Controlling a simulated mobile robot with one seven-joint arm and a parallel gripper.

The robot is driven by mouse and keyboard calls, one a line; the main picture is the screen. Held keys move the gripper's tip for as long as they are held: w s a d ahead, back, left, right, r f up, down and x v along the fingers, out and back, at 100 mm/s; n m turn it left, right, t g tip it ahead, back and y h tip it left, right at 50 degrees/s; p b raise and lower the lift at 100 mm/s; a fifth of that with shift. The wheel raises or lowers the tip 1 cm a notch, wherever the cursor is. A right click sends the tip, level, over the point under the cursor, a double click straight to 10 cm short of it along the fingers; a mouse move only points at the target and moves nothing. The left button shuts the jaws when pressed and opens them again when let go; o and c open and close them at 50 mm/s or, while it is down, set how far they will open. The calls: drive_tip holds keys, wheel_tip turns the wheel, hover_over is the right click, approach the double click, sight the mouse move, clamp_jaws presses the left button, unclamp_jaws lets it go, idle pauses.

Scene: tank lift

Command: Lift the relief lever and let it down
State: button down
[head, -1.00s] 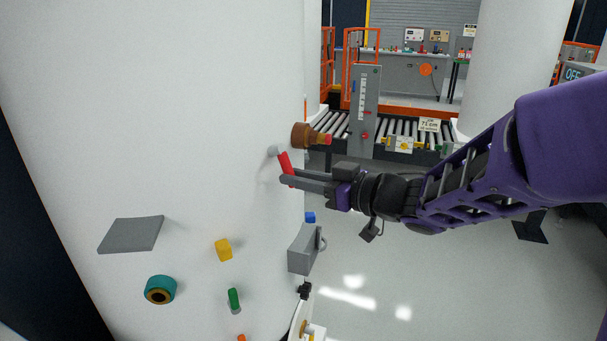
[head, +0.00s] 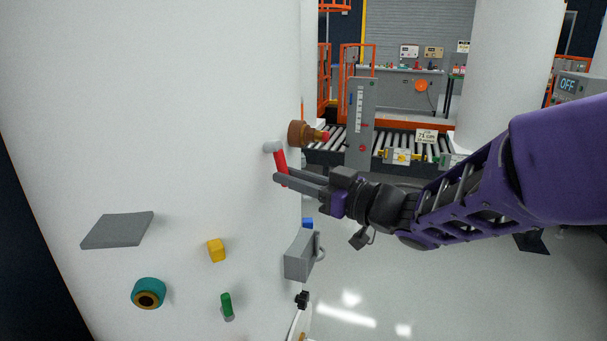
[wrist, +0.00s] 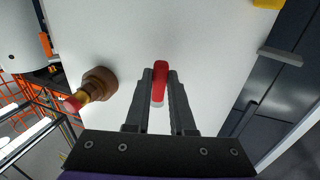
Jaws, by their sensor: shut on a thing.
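The relief lever (head: 280,160) is a red handle on a grey pivot that sticks out of the white tank wall (head: 200,80). In the head view it hangs down from the pivot, nearly upright with a slight tilt. My gripper (head: 280,179) is shut on the lower part of the red handle. In the wrist view the red handle (wrist: 160,78) lies between my two fingers. A brown and brass fitting with a red tip (head: 305,133) sits just right of the lever, apart from my fingers.
On the tank wall below are a grey plate (head: 118,230), a teal ring (head: 149,293), a yellow block (head: 216,250), a green peg (head: 227,305) and a grey box (head: 300,256). A roller conveyor (head: 400,140) stands behind.

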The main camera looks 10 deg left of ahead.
drive_tip(key=shift+a+f+y+b, duration=0.4)
drive_tip(key=shift+f+y+b, duration=0.15)
drive_tip(key=shift+b, duration=1.4)
drive_tip(key=shift+a+f+y, duration=0.1)
drive_tip(key=shift+a+y, duration=0.05)
drive_tip(key=shift+y, duration=0.2)
drive_tip(key=c, duration=0.6)
unclamp_jaws()
drive_tip(key=shift+t, duration=0.3)
drive_tip(key=shift+c, duration=0.2)
drive_tip(key=shift+w+r, duration=0.1)
drive_tip(key=shift+r, duration=0.1)
